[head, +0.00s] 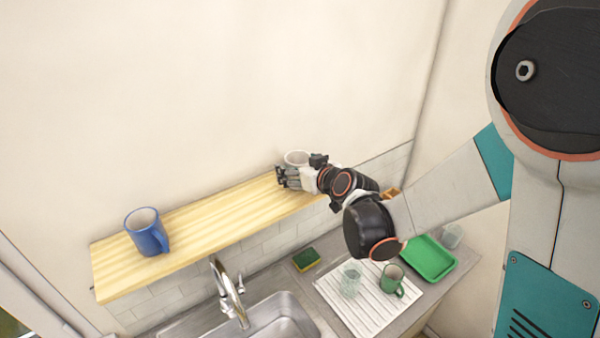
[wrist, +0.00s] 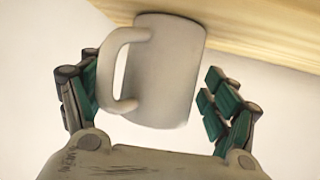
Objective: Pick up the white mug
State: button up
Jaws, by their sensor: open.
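The white mug (head: 297,158) stands at the right end of the wooden shelf, partly hidden behind my gripper (head: 285,178) in the head view. In the wrist view the white mug (wrist: 170,75) sits between the two fingers of my gripper (wrist: 150,98), with its handle toward the left finger. The gripper is open. A gap shows between the mug and the right finger; the handle is close to the left finger, and I cannot tell if they touch.
The wooden shelf (head: 205,222) holds a blue mug (head: 147,232) at its left end. Below are a sink (head: 275,318) with a faucet (head: 229,290), a sponge (head: 306,259), a drying mat (head: 365,318) with a glass (head: 350,279) and a green mug (head: 393,281), and a green tray (head: 430,258).

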jog(key=c, duration=1.3)
jog(key=shift+r, duration=0.1)
